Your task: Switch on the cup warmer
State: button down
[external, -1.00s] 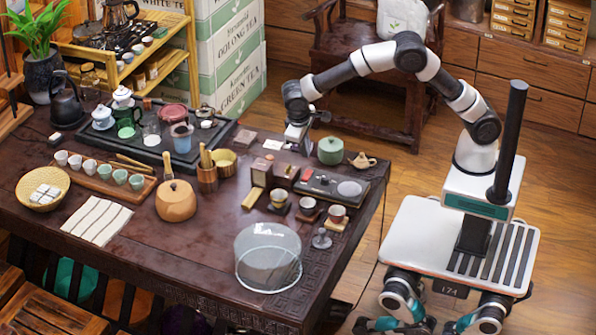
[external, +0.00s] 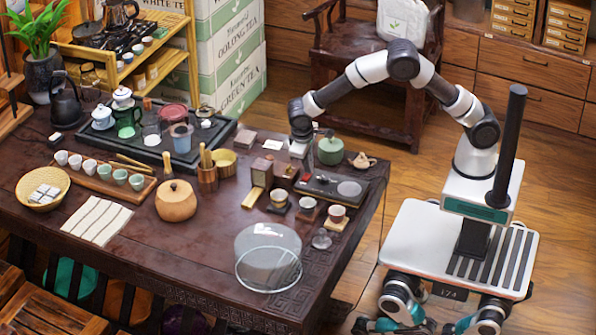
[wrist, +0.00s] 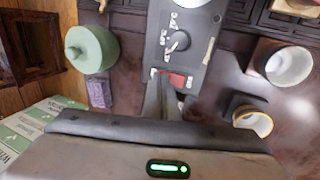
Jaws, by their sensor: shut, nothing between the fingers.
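The cup warmer (external: 328,191) is a dark flat slab with a round grey plate, near the table's right end. In the wrist view the warmer (wrist: 157,42) shows a black knob, small white markings and a red switch (wrist: 177,79) at its near end. My gripper (wrist: 162,82) is shut and empty, with its fingertips at the red switch end. I cannot tell whether they touch it, and the fingers cover part of that end. In the external view my gripper (external: 300,156) points down over the warmer's left end.
A green lidded jar (external: 330,151) stands close behind the warmer; it is at upper left in the wrist view (wrist: 91,49). Small cups (external: 337,213) on wooden stands and a wooden box (external: 262,172) are in front and left.

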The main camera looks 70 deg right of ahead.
jog(key=shift+d+f, duration=0.15)
jog(key=shift+f, duration=0.05)
jog(key=shift+a+r, duration=0.1)
jog(key=shift+a, duration=0.75)
jog(key=p+v, duration=0.4)
jog(key=v, duration=1)
jog(key=shift+a, duration=0.2)
jog(key=shift+d+r, duration=0.15)
jog(key=shift+d, duration=0.5)
